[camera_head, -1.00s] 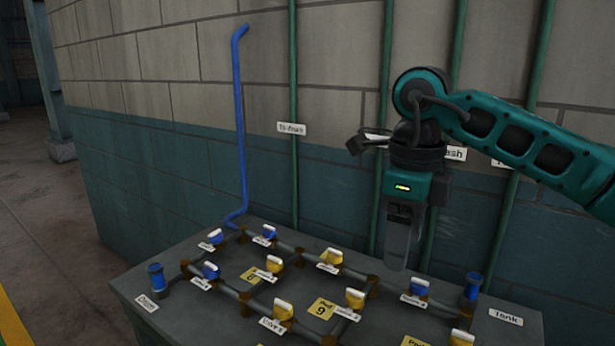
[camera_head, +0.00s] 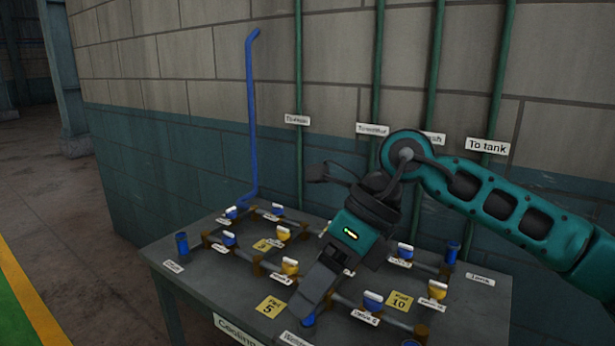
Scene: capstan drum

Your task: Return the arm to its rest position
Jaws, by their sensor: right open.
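My right arm comes in from the right, and its teal gripper (camera_head: 316,302) hangs tilted over the middle of the valve table (camera_head: 212,297), pointing down toward the front. Its fingers are open, and I see no object held in them. The fingertips are close to a blue part at the table's front; I cannot tell whether they touch. The gripper hides part of the pipes and valves behind it. My left gripper is not in view.
The table carries a pipe network with several blue and yellow valves, a yellow "Pad 5" plate (camera_head: 270,307) and a "Pad 10" plate (camera_head: 399,300). A blue pipe (camera_head: 251,120) and several green pipes run up the wall (camera_head: 185,85). The floor at left is clear.

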